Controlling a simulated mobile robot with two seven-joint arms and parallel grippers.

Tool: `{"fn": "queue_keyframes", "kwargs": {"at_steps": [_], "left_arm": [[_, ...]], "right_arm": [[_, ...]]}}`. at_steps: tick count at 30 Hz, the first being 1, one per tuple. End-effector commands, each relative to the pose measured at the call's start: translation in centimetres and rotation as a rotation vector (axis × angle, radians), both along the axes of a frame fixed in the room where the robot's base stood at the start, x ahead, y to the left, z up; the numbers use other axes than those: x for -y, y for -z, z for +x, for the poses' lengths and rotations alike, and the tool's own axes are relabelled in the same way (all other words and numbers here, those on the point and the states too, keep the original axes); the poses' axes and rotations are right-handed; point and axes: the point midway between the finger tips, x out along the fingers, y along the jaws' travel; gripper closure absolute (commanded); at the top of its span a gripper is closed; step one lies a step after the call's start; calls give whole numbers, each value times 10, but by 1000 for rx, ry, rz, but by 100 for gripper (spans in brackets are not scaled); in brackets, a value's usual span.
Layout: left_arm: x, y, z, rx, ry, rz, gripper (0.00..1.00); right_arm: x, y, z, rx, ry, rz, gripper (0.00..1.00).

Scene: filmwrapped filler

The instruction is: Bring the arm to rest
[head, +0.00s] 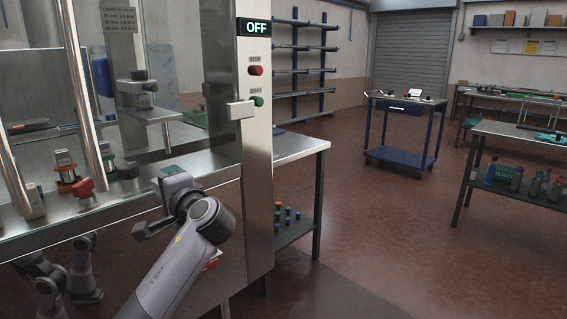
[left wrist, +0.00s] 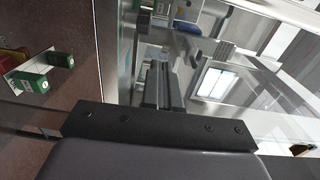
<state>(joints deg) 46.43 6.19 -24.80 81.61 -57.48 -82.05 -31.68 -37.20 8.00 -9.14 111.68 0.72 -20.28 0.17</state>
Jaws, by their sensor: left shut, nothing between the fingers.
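My left arm reaches up from the bottom of the head view. Its gripper (head: 140,232) is in front of the steel machine's (head: 225,210) lower front, below and left of the button column. The gripper is shut and holds nothing. In the left wrist view the closed fingers (left wrist: 162,88) point up from the dark gripper body towards glassy, reflective panels. I cannot tell whether the gripper touches the machine. My right gripper is not in view.
The machine has an OFF sign (head: 254,27), a red button (head: 255,70), a green button (head: 257,101) and a pale handle (head: 241,110). A steel side table (head: 300,147) adjoins it. A blue cart (head: 405,158) stands farther back. Open floor (head: 370,225) lies to the right.

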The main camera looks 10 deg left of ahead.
Motion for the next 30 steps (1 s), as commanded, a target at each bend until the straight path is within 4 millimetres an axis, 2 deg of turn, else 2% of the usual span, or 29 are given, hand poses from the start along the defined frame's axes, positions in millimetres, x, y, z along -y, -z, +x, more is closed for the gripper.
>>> {"fn": "queue_keyframes", "kwargs": {"at_steps": [5, 6, 8, 12, 15, 21, 27, 30], "left_arm": [[14, 86, -3, -68, 147, -125, 100], [19, 109, -7, -84, 187, -167, 100], [26, 142, -14, -102, 242, -235, 100], [44, 212, -40, -133, 352, -409, 100], [58, 256, -66, -145, 410, -543, 100], [82, 324, -131, -141, 477, -830, 100], [101, 367, -206, -101, 479, -1123, 100], [107, 378, -243, -63, 458, -1264, 100]], "right_arm": [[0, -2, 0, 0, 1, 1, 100], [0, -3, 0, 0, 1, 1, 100], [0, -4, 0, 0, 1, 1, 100], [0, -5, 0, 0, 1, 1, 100], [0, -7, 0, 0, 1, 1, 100], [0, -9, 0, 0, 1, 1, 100], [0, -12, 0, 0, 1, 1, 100], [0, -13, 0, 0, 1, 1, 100]]}}
